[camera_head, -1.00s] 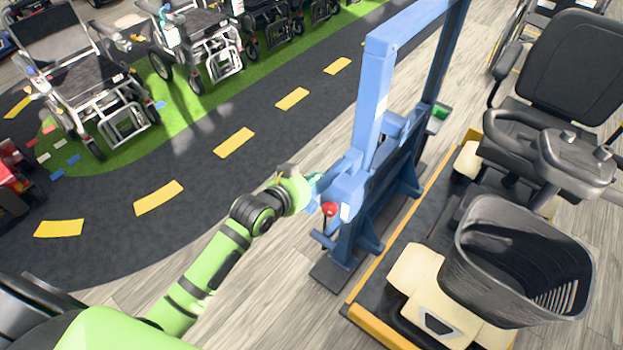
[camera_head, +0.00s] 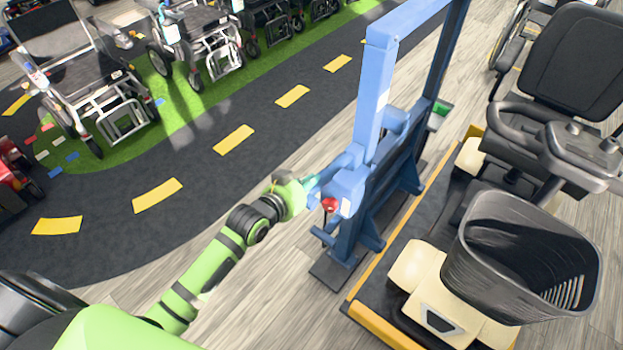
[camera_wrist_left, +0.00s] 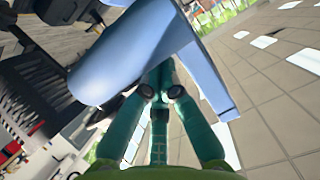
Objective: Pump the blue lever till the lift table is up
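The blue lever (camera_head: 341,166) reaches left from the foot of the blue lift frame (camera_head: 374,100). It also crosses the left wrist view as a thick blue tube (camera_wrist_left: 125,55). My left gripper (camera_head: 312,182), with teal fingers, is at the lever's end. In the left wrist view its fingers (camera_wrist_left: 160,78) come together against the lever, with their tips hidden behind it, and look shut on it. The lift table (camera_head: 385,290), dark with yellow edges, carries a beige and black mobility scooter (camera_head: 428,290). My right gripper is not in view.
A red knob (camera_head: 329,204) sits on the frame just beside my left gripper. The scooter's black basket (camera_head: 480,265) overhangs the table. Wheelchairs (camera_head: 110,95) stand at the upper left. The dark floor lane (camera_head: 190,150) with yellow dashes is clear.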

